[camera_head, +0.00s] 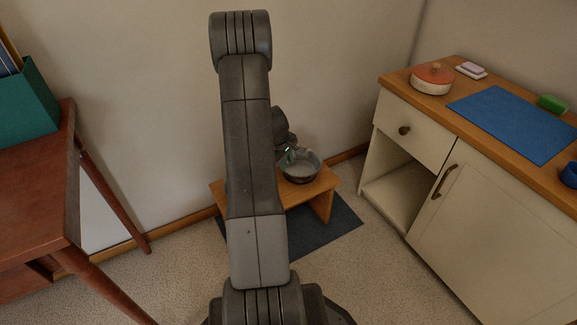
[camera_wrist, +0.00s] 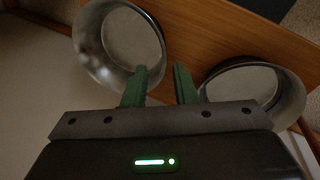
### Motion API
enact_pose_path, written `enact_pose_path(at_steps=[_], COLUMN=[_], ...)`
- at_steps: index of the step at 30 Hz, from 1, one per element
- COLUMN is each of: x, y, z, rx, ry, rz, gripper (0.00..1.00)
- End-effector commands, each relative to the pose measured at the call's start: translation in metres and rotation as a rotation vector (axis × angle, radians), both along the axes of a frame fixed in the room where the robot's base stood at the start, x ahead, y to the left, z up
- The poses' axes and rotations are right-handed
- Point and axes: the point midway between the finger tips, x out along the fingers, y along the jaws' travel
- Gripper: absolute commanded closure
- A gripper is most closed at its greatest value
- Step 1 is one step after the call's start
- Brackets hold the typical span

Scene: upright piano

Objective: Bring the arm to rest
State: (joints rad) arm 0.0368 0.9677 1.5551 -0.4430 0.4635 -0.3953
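My arm stands raised in the middle of the head view and bends down behind itself towards a low wooden bench (camera_head: 322,190). My gripper (camera_wrist: 160,68) shows two green fingers in the wrist view. They are apart, with nothing held between them. Two metal bowls are beyond the fingers in the wrist view: a left bowl (camera_wrist: 88,45) and a right bowl (camera_wrist: 290,95). Only one metal bowl (camera_head: 301,172) shows in the head view, on the bench beside the gripper; my arm hides part of the bench. I cannot tell whether a fingertip touches a bowl.
A dark mat (camera_head: 340,222) lies under the bench. A white cabinet (camera_head: 480,240) stands at the right, with an orange-lidded pot (camera_head: 432,80) and a blue mat (camera_head: 512,122) on top. A red-brown table (camera_head: 35,205) with a green box (camera_head: 25,105) stands at the left. A wall is behind the bench.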

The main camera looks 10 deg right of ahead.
Motion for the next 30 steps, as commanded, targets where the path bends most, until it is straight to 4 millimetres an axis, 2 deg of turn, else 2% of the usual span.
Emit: enact_pose_path(at_steps=[1, 5, 17, 23, 30], x=[-0.001, -0.003, -0.004, 0.0, 0.008], y=[0.002, 0.003, 0.004, 0.0, -0.009], z=[0.009, 0.016, 0.016, -0.004, -0.05], rx=[0.0, 0.0, 0.0, 0.0, 0.0], ry=[-0.001, 0.001, 0.001, 0.001, 0.003], rz=[0.0, 0.0, 0.0, 0.0, 0.0], gripper=[0.75, 0.75, 0.75, 0.75, 0.75])
